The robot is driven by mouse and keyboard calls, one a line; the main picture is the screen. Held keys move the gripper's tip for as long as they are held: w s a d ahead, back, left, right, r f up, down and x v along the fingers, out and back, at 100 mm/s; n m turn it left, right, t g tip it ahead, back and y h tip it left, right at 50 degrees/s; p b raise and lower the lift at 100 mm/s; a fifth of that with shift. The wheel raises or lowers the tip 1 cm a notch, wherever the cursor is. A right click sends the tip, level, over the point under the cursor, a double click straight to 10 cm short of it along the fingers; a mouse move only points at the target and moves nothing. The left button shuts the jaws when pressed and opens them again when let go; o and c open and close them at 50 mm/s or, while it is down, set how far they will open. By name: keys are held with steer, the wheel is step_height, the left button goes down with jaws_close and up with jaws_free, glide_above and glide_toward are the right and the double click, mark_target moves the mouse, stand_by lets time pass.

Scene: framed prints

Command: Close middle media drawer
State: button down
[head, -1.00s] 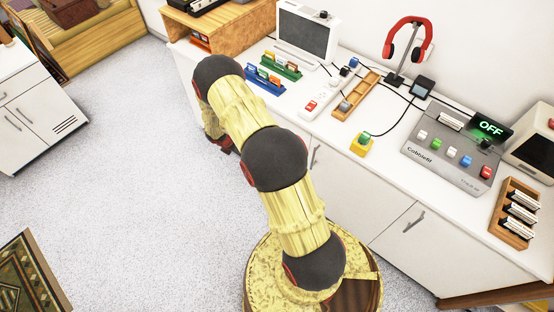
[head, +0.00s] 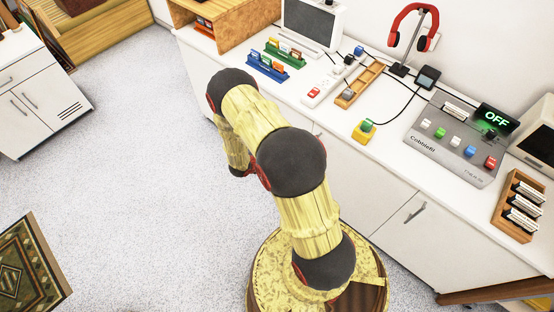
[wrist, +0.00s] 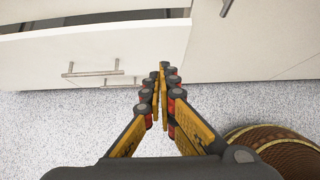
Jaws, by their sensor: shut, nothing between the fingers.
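In the wrist view a white drawer front (wrist: 100,52) stands pulled out, with a dark gap (wrist: 90,19) behind its top edge. A metal bar handle (wrist: 90,73) shows low on it, and a second handle (wrist: 122,82) shows just below and to the right. Which drawer of the stack this is, I cannot tell. My gripper (wrist: 162,72) is shut and empty, its tips by the right end of the drawer front; contact cannot be told. In the head view my arm hides the drawers and my gripper is out of sight.
The white counter (head: 385,150) carries a grey console (head: 455,140), a power strip (head: 325,85), a yellow button box (head: 363,131) and a red headset (head: 412,22). A cabinet door (head: 410,215) lies right of my arm. Grey carpet (head: 150,170) is open on the left.

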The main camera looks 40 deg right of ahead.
steer(key=d+f+b, duration=0.3)
steer(key=d+f, duration=0.2)
steer(key=d, duration=0.4)
steer(key=shift+w+b, duration=0.3)
steer(key=shift+w, duration=0.05)
steer(key=shift+d, duration=0.1)
